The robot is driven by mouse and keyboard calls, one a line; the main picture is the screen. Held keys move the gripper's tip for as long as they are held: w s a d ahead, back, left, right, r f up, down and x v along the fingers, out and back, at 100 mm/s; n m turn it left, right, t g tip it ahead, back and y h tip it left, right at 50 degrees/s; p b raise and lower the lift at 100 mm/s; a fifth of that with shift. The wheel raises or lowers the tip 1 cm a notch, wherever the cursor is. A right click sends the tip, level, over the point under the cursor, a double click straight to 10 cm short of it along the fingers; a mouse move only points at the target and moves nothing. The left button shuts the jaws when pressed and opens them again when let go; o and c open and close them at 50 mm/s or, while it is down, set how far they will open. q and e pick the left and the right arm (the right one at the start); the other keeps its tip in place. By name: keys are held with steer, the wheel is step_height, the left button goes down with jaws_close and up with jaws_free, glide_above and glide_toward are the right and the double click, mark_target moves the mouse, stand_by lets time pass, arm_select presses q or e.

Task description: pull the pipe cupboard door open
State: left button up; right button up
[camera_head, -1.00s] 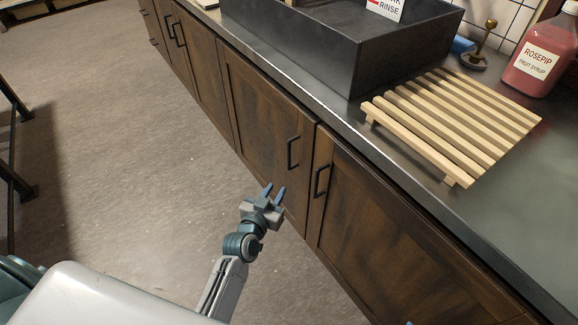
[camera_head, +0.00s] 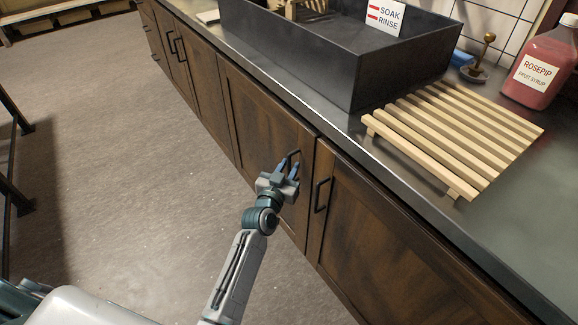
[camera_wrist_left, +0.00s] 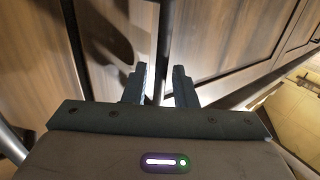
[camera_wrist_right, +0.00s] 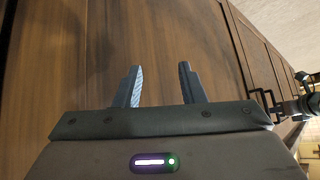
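The brown wooden cupboard door (camera_head: 262,118) under the sink is shut, with a black bar handle (camera_head: 295,154) at its upper right edge. My left gripper (camera_head: 288,168) is at this handle, fingers apart. In the left wrist view, a dark upright bar (camera_wrist_left: 166,45), apparently the handle, runs between the open fingers (camera_wrist_left: 158,88); contact cannot be told. My right gripper (camera_wrist_right: 158,88) is open and empty, facing brown wood (camera_wrist_right: 150,45). It is out of the head view. None of the doors carries a visible label.
A neighbouring door (camera_head: 375,210) with its own black handle (camera_head: 321,195) is to the right. Above are the dark sink (camera_head: 330,65), a slatted wooden rack (camera_head: 455,135) and a red syrup bottle (camera_head: 540,70) on the counter (camera_head: 520,210). The floor (camera_head: 130,150) to the left is clear.

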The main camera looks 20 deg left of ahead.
arm_select(q)
steer(key=shift+w, duration=0.3)
jaws_close()
